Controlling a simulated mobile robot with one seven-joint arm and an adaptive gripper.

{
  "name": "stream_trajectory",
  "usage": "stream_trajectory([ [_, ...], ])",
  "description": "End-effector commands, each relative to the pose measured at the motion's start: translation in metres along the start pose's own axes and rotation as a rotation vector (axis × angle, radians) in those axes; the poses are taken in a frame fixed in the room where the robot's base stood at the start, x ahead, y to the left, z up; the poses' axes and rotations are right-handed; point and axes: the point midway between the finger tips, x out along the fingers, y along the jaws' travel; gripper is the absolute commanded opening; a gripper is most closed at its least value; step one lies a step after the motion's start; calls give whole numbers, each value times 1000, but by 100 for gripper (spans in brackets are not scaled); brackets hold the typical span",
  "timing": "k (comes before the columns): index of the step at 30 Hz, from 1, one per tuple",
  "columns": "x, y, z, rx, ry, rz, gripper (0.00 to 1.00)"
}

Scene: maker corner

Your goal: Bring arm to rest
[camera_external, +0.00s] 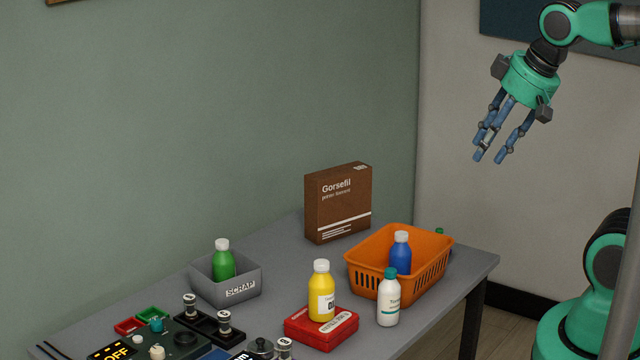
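My gripper (489,156) hangs in the air at the upper right, fingers pointing down and a little left. Its blue-grey fingers are apart and nothing shows between them. It is well above the grey table (275,250) and touches nothing. The green and black arm comes in from the right edge.
On the table are an orange basket (374,282) with a blue bottle (400,258), a grey SCRAP bin (205,281) with a green bottle (222,263), a yellow bottle (321,290) on a red case (308,328), a white bottle (388,303), a brown box (337,204) and a control panel (132,340).

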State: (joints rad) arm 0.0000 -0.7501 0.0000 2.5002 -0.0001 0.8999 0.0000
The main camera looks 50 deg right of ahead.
Motion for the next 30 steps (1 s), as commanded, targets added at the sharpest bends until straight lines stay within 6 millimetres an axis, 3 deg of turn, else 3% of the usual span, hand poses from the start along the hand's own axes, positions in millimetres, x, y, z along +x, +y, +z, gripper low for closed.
stream_trajectory([
  [1, 10, 0, 5, 0, 0, 0, 36],
  [6, 20, 0, 11, 0, 0, 0, 36],
  [30, 19, 0, 10, 0, 0, 0, 36],
])
